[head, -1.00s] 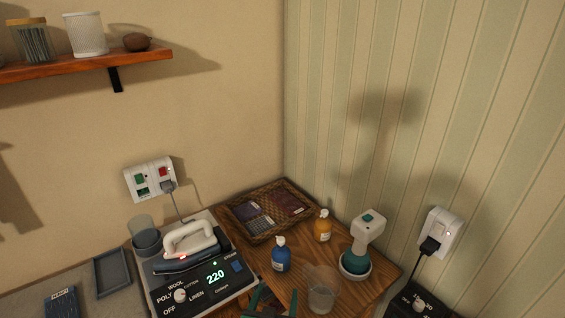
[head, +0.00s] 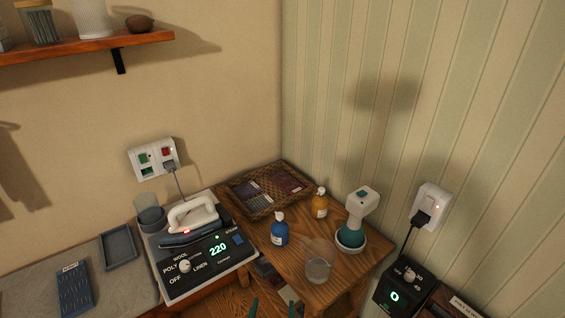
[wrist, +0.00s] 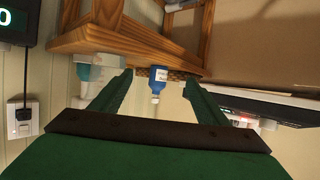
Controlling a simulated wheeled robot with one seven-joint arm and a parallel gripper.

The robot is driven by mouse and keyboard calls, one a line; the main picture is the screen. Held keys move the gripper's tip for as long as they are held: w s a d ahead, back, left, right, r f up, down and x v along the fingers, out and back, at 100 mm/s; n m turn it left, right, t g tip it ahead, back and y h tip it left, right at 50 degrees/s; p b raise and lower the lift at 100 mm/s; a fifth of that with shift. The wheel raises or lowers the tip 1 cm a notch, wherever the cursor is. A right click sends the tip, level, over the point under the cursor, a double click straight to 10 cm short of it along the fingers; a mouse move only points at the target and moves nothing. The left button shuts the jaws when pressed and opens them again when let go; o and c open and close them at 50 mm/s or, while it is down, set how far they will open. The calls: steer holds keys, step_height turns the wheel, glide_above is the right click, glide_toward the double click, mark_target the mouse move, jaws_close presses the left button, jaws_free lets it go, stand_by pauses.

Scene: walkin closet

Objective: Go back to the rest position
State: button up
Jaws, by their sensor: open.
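My gripper (wrist: 155,98) is open and empty in the wrist view, with its two green fingers spread apart. The wrist picture is upside down. A blue bottle (wrist: 158,77) on the wooden table shows between the fingers, some way beyond them. In the head view only the green fingertips (head: 271,308) show at the bottom edge, in front of the table. The blue bottle (head: 279,230) stands upright on the wooden table (head: 290,258), apart from my gripper.
An iron (head: 190,222) rests on its station (head: 205,262), whose display reads 220. A clear cup (head: 318,265), an orange bottle (head: 320,203), a steamer (head: 355,220) and a wicker tray (head: 236,205) crowd the table. A black unit (head: 394,297) stands at lower right.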

steer(key=s+d+r+n+t+y, duration=0.1)
steer(key=s+d, duration=0.1)
steer(key=s, duration=2.9)
steer(key=shift+d+r+t, duration=0.15)
steer(key=shift+d+t, duration=0.15)
steer(key=shift+c, duration=0.6)
